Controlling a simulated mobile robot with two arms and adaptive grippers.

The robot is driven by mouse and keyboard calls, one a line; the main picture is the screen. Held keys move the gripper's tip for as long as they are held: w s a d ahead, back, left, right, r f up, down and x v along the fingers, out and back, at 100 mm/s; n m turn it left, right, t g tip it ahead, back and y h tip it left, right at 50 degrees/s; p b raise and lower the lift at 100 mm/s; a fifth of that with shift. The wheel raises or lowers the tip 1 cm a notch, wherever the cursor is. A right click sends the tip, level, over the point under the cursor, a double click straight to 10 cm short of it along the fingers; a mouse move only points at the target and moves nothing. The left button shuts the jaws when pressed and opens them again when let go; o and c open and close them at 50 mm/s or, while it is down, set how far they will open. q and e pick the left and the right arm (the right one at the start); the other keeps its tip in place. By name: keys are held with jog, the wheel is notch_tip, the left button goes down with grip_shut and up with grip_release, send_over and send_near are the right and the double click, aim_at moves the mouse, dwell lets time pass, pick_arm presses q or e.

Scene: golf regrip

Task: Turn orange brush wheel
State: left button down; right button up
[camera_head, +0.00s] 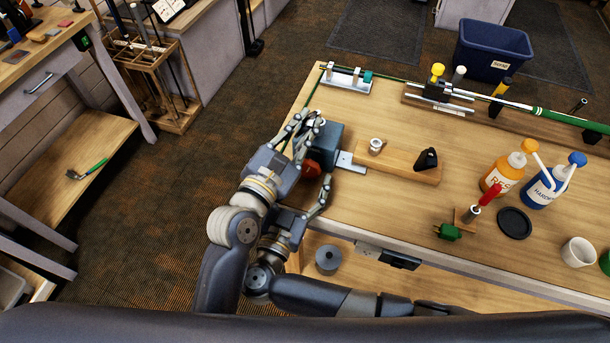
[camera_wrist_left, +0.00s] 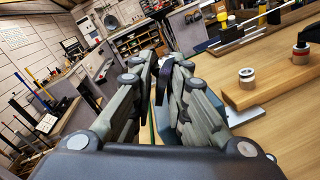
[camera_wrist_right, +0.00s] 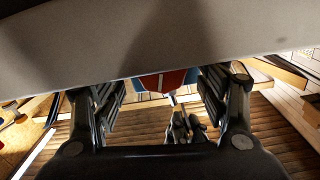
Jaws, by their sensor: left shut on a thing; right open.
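The orange brush wheel (camera_head: 311,169) is a red-orange round piece at the front-left of a blue-grey box (camera_head: 327,138) at the table's left end. It is partly hidden by my grippers. A red piece (camera_wrist_right: 174,80), seemingly the wheel, shows between the fingers in the right wrist view. My left gripper (camera_head: 303,122) is above and left of the box, its fingers closed around what looks like a thin green shaft (camera_head: 308,98); the contact is hard to see. The shaft also shows in the left wrist view (camera_wrist_left: 152,125). My right gripper (camera_head: 322,190) is open just below the wheel.
A wooden block (camera_head: 400,168) with a metal ring and a black piece lies right of the box. Orange (camera_head: 502,172) and blue-white bottles (camera_head: 545,186), a black disc (camera_head: 514,222) and a cup (camera_head: 578,252) stand farther right.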

jog(key=shift+w+d, duration=0.15)
jog(key=shift+w, duration=0.35)
jog(key=shift+c, duration=0.4)
jog(key=c, duration=1)
jog(key=shift+m, duration=0.6)
jog(key=shift+r, duration=0.1)
